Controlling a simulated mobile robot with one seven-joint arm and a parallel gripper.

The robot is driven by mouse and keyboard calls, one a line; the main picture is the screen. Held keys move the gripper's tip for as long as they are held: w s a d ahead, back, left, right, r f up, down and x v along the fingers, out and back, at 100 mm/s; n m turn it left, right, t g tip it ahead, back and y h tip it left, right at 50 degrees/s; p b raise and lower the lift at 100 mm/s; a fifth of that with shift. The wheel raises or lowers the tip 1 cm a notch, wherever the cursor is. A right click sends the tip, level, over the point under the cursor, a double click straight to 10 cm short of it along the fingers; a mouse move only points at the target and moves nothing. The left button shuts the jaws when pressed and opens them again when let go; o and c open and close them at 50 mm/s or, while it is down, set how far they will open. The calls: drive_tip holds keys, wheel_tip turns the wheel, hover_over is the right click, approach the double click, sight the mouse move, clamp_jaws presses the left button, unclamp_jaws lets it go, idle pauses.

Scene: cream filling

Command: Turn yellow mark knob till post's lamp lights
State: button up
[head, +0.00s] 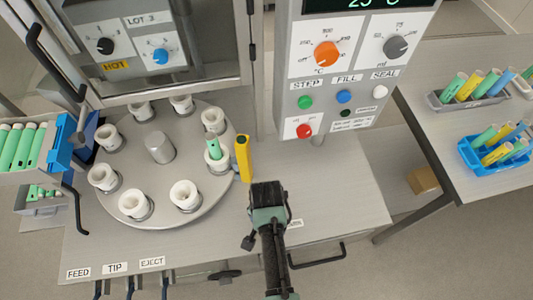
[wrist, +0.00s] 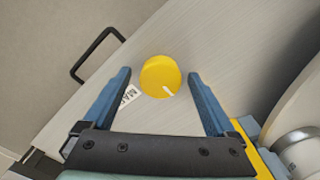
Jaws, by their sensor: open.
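The yellow knob (wrist: 161,77) shows in the wrist view as a round yellow top with a white pointer line aimed toward the lower right. My gripper (wrist: 158,74) is open, with one blue finger on each side of the knob and a visible gap on both sides. A white label (wrist: 130,95) beside the knob is partly covered by the left finger. In the head view my gripper (head: 267,196) hides the knob. A yellow post (head: 243,158) stands just left of it, at the turntable's edge; I cannot tell whether a lamp on it is lit.
The turntable (head: 160,190) carries several white cups, one with a green tube. A control panel (head: 345,75) with dials and buttons stands behind my gripper. A handle (wrist: 88,48) juts from the bench edge. The bench right of my gripper is mostly clear.

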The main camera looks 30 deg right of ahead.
drive_tip(key=c, duration=1.4)
drive_tip(key=shift+n, duration=0.3)
drive_tip(key=shift+r+n+p, duration=0.1)
drive_tip(key=shift+n+p, duration=0.6)
drive_tip(key=shift+n, duration=0.5)
drive_tip(key=shift+n+p, duration=0.4)
drive_tip(key=shift+n, duration=1.1)
drive_tip(key=o, duration=1.4)
